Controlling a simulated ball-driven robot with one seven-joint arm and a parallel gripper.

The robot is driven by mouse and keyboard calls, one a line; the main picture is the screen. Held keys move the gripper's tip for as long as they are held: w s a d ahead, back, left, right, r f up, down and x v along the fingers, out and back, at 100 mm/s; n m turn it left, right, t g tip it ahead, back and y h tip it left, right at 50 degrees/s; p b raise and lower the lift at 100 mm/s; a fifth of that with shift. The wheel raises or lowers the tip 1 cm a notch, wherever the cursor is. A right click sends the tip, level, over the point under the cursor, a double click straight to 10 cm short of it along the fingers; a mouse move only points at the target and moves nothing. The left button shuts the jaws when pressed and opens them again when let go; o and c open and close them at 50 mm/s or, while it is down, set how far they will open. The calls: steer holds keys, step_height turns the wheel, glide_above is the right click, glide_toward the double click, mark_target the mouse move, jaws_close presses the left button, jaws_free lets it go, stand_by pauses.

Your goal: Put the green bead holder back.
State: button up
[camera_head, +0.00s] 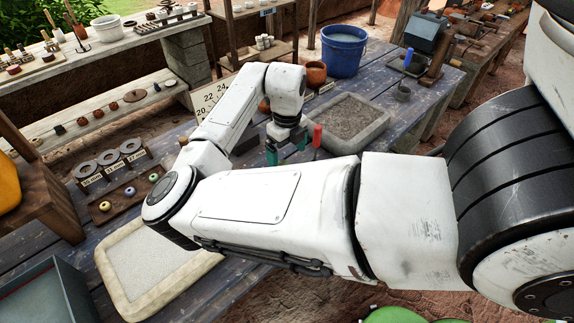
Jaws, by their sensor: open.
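My gripper (287,150) points down over the table between the two sand trays, with its jaws open. Teal-green patches show at its jaws. I cannot tell whether they are finger parts or the green bead holder. A tool with a red handle (317,135) stands upright just right of my gripper. My forearm hides the table in front of the gripper.
A sand-filled tray (375,137) lies right of the gripper, and a pale-filled tray (110,270) lies front left. A blue bucket (342,68) and clay pot (316,80) stand behind. Grey rings (108,158) and a bead board (110,217) lie left.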

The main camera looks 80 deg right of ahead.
steer(key=shift+r, duration=1.55)
